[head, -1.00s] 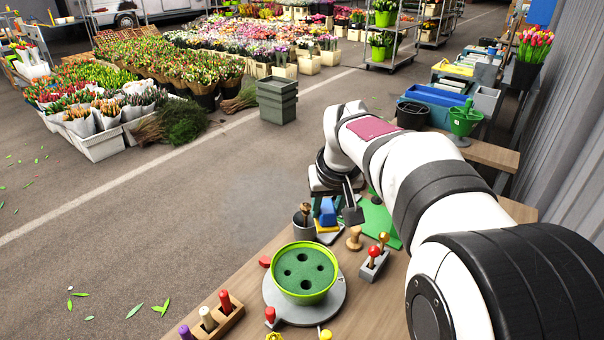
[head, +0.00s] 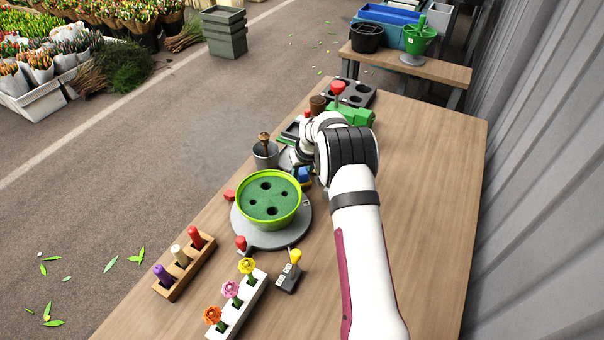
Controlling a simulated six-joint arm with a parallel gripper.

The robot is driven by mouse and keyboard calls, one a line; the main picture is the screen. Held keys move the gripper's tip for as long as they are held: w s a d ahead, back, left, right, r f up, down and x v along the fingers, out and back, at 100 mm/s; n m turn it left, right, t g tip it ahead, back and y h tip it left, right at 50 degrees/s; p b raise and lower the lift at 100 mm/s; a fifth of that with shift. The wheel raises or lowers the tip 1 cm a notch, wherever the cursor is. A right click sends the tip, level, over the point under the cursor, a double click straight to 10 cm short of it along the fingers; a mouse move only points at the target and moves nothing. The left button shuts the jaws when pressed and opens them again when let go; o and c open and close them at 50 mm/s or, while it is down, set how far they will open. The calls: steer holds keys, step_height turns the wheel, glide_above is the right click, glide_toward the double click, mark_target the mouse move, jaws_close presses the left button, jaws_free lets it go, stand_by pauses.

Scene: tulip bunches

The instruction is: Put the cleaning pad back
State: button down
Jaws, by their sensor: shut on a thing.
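A grey plate (head: 287,159) shows in part to the left of the wrist, beside the grey cup. I cannot tell whether the pad touches the table or is held just above it.
A lime-green pot (head: 270,201) with a holed green insert stands on a grey turntable (head: 240,226). A grey cup (head: 265,155) holds a wooden-handled tool. A flower rack (head: 240,305) and peg rack (head: 184,266) stand in front. The table's right side is clear.

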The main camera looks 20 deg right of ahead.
steer(key=shift+f, duration=0.6)
steer(key=c, duration=0.5)
jaws_free()
steer(key=shift+f, duration=0.1)
steer(key=s+a+r+m+g, duration=0.1)
steer(key=s+a+r, duration=0.1)
steer(key=s+r, duration=0.55)
steer(key=s+a+r, duration=0.3)
steer(key=s+r, duration=0.2)
steer(key=r, duration=0.5)
steer(key=s+a+r+m+g+y, duration=0.1)
steer(key=s+a, duration=0.3)
steer(key=s, duration=1.2)
steer(key=s+a+r+m+g, duration=0.2)
steer(key=s+a+m, duration=0.1)
steer(key=s, duration=1.4)
steer(key=shift+a+m+g+y, duration=0.3)
steer(key=shift+a+g+y, duration=0.1)
steer(key=shift+a, duration=0.15)
